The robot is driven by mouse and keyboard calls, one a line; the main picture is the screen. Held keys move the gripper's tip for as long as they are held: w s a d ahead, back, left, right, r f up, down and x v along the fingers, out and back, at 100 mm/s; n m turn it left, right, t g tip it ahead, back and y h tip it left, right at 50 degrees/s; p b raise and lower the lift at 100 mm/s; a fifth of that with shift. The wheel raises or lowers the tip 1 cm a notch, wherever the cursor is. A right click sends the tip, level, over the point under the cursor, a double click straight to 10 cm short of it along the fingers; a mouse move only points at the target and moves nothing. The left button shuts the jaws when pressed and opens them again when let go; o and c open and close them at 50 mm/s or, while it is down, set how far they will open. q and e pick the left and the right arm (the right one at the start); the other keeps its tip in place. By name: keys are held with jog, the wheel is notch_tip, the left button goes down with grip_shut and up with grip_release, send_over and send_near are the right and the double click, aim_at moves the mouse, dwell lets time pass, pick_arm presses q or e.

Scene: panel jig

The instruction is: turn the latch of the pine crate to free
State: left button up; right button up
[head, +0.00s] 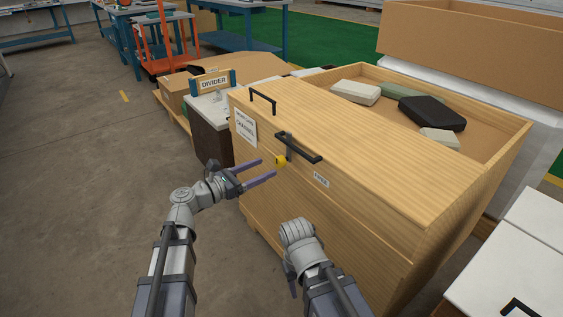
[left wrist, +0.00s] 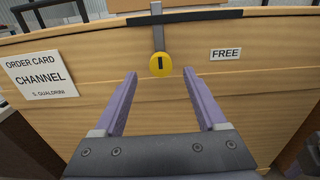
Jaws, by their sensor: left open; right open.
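The pine crate (head: 345,170) stands in front of me, its front panel facing my arms. Its latch has a yellow round knob (head: 280,160) with a dark mark, below a grey strip and a black bar (head: 298,147). The knob (left wrist: 160,64) also shows in the left wrist view. A FREE label (left wrist: 226,54) sits to its right. My left gripper (head: 268,167) is open and empty, its fingers pointing at the panel. In the left wrist view, the knob lies centred just beyond the fingertips (left wrist: 160,75). My right gripper (head: 291,277) is low before the crate, its fingers mostly hidden.
An order card (head: 245,127) reading CHANNEL is on the panel's left, near a black handle (head: 262,101). Several blocks lie in the crate's open top. A DIVIDER sign (head: 213,83) stands behind left. White furniture (head: 505,260) stands at right. The floor (head: 90,190) at left is clear.

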aim_at(277, 162)
pick_arm(q)
jog(key=x, duration=0.7)
jog(key=shift+w+d, duration=0.15)
jog(key=shift+d, duration=0.1)
grip_shut()
dwell(0.4)
dwell(0.8)
